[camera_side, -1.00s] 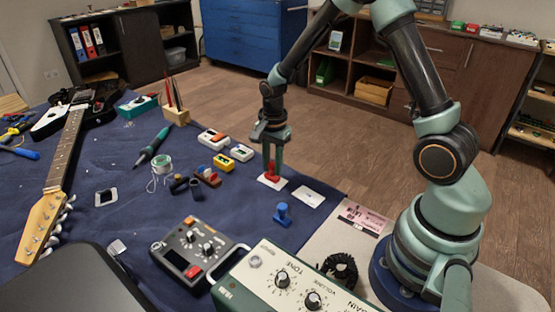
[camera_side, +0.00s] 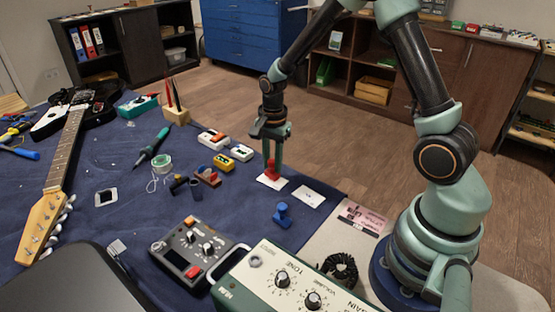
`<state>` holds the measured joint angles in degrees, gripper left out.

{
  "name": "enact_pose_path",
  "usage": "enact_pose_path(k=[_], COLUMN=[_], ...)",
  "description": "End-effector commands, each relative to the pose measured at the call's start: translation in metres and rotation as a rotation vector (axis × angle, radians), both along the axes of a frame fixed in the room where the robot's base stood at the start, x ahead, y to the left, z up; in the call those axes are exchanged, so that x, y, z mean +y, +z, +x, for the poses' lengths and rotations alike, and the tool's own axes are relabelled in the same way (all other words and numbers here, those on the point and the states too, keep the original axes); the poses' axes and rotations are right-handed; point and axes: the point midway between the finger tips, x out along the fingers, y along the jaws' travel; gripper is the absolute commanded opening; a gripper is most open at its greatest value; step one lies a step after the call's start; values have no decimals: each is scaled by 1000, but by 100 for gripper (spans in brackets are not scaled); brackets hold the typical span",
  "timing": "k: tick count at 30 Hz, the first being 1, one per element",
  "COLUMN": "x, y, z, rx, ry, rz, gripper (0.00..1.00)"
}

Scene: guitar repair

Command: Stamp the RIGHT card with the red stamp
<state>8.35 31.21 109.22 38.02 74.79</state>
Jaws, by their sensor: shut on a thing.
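My gripper (camera_side: 272,165) points down and is shut on the red stamp (camera_side: 271,172). The stamp is upright over the left one of two white cards (camera_side: 263,181). Its base is at or just above that card; I cannot tell whether they touch. The stamp hides the middle of that card. The right card (camera_side: 308,195) lies flat to the right and nearer the camera, with a small dark mark near its middle. A blue stamp (camera_side: 282,214) stands on the blue cloth nearer the camera, apart from both cards.
Small pedals (camera_side: 222,162) and little jars lie left of the cards. A grey pedal box (camera_side: 195,248) and a green amplifier (camera_side: 285,278) stand in front. A guitar (camera_side: 65,150) lies at the left. The cloth's edge (camera_side: 335,205) runs close to the right card.

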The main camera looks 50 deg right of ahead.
Motion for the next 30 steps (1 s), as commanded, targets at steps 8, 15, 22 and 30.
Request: enact_pose_path(k=[8, 15, 22, 30], x=[0, 0, 0, 0], y=[21, 39, 54, 57], z=[1, 0, 1, 0], rx=[-3, -2, -2, 0], ry=[0, 0, 0, 0], rz=[-1, -1, -1, 0], gripper=[0, 0, 0, 0])
